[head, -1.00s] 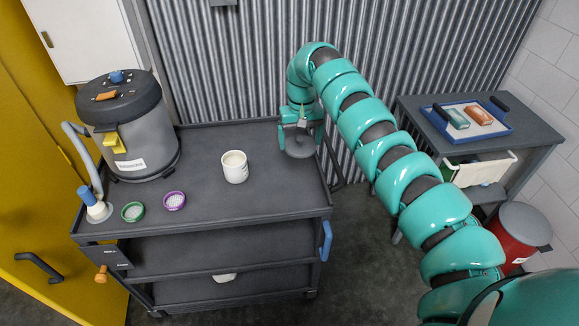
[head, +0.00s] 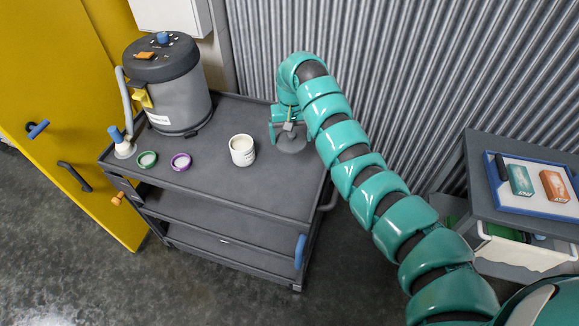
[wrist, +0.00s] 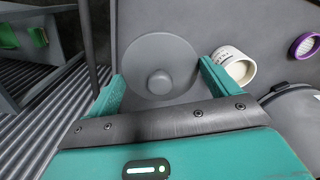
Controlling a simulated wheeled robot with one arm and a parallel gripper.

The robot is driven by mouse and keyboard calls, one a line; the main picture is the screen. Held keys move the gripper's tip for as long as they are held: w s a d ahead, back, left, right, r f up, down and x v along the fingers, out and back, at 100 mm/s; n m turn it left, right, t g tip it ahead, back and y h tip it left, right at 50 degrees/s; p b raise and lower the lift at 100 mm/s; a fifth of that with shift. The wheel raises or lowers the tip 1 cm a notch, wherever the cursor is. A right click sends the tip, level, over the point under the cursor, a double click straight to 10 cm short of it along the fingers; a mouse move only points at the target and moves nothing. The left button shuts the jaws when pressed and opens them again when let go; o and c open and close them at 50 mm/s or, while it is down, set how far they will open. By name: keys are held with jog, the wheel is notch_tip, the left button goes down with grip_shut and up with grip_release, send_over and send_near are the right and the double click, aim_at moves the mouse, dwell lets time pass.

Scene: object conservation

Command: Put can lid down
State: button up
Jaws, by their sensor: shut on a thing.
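The can lid (head: 292,143) is a round dark grey disc with a knob in its middle. It is at the back right of the cart top. It also fills the middle of the wrist view (wrist: 178,55), knob facing my camera. My gripper (head: 287,124) is shut on the lid from above, with one teal finger on either side of it in the wrist view (wrist: 161,76). I cannot tell whether the lid rests on the cart top or hangs just above it. A white open can (head: 242,151) stands upright left of the lid, apart from it.
The dark grey cart (head: 228,192) carries a grey drum (head: 178,100), a green ring (head: 147,159) and a purple ring (head: 181,161) at left. The front right of its top is clear. A corrugated wall (head: 400,60) stands behind. A side table with a blue-rimmed tray (head: 518,204) is at right.

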jog(key=s+a+f+p, duration=0.55)
jog(key=s+a, duration=0.25)
jog(key=s, duration=0.3)
jog(key=shift+m, duration=0.3)
jog(key=w+d+f+b, duration=0.1)
jog(key=w+f+b, duration=0.1)
jog(key=w+b, duration=0.1)
jog(key=w+d+f+b, duration=0.2)
jog(key=w+b, duration=0.1)
jog(key=b, duration=0.2)
jog(key=w+d+f+b, duration=0.2)
jog(key=w+b, duration=0.1)
jog(key=b, duration=0.1)
jog(key=shift+w+d, duration=0.1)
jog(key=shift+w, duration=0.05)
jog(key=shift+w+d+p, duration=0.25)
jog(key=shift+w+p, duration=0.2)
jog(key=shift+p, duration=0.35)
jog(key=shift+w+d+f+p, duration=0.2)
jog(key=shift+w+f, duration=0.05)
jog(key=shift+f, duration=0.2)
jog(key=shift+w+d+f+p, duration=0.15)
jog(key=shift+w+f, duration=0.05)
jog(key=shift+f, duration=0.2)
jog(key=shift+w+d+f, duration=0.1)
jog(key=shift+w+f, duration=0.3)
jog(key=shift+f, duration=0.15)
